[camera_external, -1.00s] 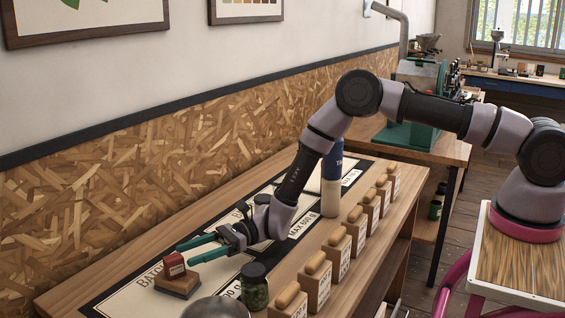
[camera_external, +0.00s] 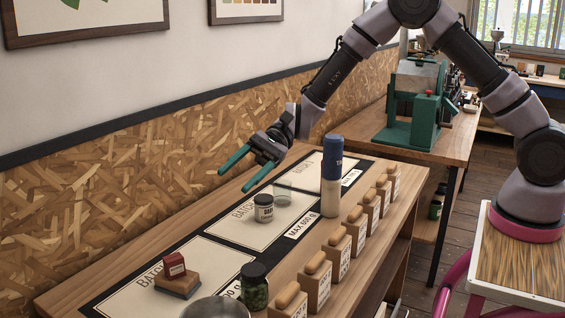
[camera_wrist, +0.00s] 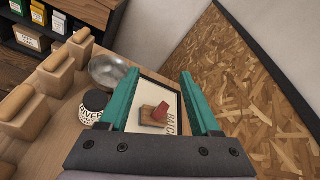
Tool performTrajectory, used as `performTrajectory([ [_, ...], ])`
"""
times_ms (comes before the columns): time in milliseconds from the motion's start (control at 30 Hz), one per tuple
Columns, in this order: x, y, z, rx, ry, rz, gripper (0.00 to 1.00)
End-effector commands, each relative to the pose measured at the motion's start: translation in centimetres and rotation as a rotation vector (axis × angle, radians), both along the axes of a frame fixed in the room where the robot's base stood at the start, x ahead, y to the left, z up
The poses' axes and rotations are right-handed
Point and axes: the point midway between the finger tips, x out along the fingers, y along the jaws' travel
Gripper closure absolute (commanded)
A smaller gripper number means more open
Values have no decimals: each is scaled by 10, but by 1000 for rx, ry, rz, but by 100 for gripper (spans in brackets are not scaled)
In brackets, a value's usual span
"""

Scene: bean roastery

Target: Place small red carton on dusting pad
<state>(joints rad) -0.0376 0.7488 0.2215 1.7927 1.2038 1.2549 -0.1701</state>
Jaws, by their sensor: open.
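The small red carton (camera_external: 174,265) rests tilted on top of a brown block with a dark base, which I take to be the dusting pad (camera_external: 178,285), at the near left end of the bench. In the wrist view the carton (camera_wrist: 161,110) and the pad (camera_wrist: 146,118) show between my fingers, farther off. My gripper (camera_external: 239,180) has green fingers, is open and empty, and is raised above the bench, well clear of the carton. It also shows in the wrist view (camera_wrist: 165,98).
A green-filled jar (camera_external: 254,290), a metal bowl (camera_external: 216,308), a labelled jar (camera_external: 264,208), a clear glass (camera_external: 283,190) and a blue-topped bottle (camera_external: 332,175) stand on the bench. Wooden-handled blocks (camera_external: 338,245) line its front edge. The chipboard wall (camera_external: 120,190) runs behind.

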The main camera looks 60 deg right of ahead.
Motion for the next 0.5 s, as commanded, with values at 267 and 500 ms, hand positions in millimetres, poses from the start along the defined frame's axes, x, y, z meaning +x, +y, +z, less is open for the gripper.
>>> performTrajectory([
  [267,-85,-63,98,-322,-293,163,36],
  [500,-163,-131,151,-613,-526,241,36],
])
